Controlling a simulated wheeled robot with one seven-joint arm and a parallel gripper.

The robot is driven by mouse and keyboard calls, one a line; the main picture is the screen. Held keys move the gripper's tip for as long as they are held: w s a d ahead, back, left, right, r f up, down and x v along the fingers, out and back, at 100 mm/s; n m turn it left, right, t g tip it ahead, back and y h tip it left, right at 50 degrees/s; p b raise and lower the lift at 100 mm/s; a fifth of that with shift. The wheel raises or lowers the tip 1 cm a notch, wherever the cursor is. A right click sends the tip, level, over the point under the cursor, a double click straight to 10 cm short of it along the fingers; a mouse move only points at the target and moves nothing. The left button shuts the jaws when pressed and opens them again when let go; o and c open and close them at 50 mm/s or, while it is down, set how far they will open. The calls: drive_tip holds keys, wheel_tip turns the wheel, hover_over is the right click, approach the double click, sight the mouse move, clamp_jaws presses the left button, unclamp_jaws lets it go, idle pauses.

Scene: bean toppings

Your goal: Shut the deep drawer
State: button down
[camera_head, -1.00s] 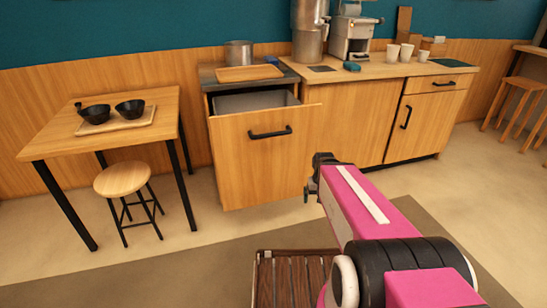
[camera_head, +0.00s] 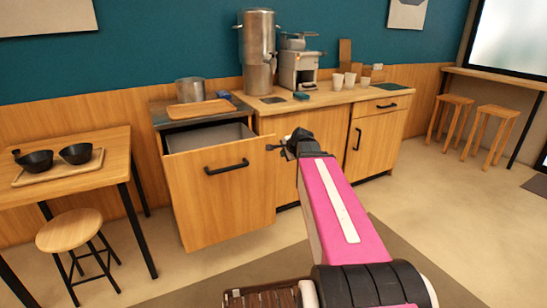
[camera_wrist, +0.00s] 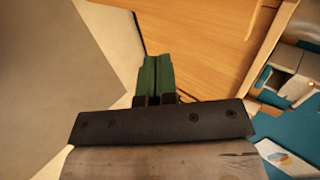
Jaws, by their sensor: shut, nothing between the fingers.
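The deep drawer (camera_head: 222,200) stands pulled out from the counter's left end. Its wooden front has a black bar handle (camera_head: 227,167), and its grey inside shows behind the front's top edge. My gripper (camera_head: 270,147) is at the right of the drawer front in the head view, apart from the handle; whether it touches the front's edge I cannot tell. In the wrist view the green fingers (camera_wrist: 157,75) are together with nothing between them. Wooden surface lies beyond them there.
A wooden tray (camera_head: 201,109) and a metal pot (camera_head: 189,90) stand on the counter above the drawer. A table (camera_head: 110,145) with black bowls and a stool (camera_head: 68,231) are at the left. A closed cabinet (camera_head: 377,140) is at the right. Floor in front is open.

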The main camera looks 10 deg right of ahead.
sight(249, 134)
drive_tip(key=x, duration=0.4)
drive_tip(key=w+r+x, duration=0.1)
drive_tip(key=x, duration=0.6)
drive_tip(key=shift+w+a, duration=0.1)
drive_tip(key=shift+w, duration=0.4)
drive_tip(key=shift+w+a, duration=0.3)
drive_tip(key=shift+w, duration=0.4)
drive_tip(key=w+a, duration=0.2)
drive_tip(key=w, duration=0.7)
drive_tip(key=w+a, duration=0.3)
drive_tip(key=w, duration=0.7)
drive_tip(key=w+a, duration=0.3)
drive_tip(key=w, duration=0.6)
drive_tip(key=shift+w+a, duration=0.1)
drive_tip(key=shift+w, duration=0.3)
drive_tip(key=shift+w+a, duration=0.2)
drive_tip(key=shift+w, duration=0.5)
drive_tip(key=shift+w+r, duration=0.1)
drive_tip(key=shift+w, duration=0.05)
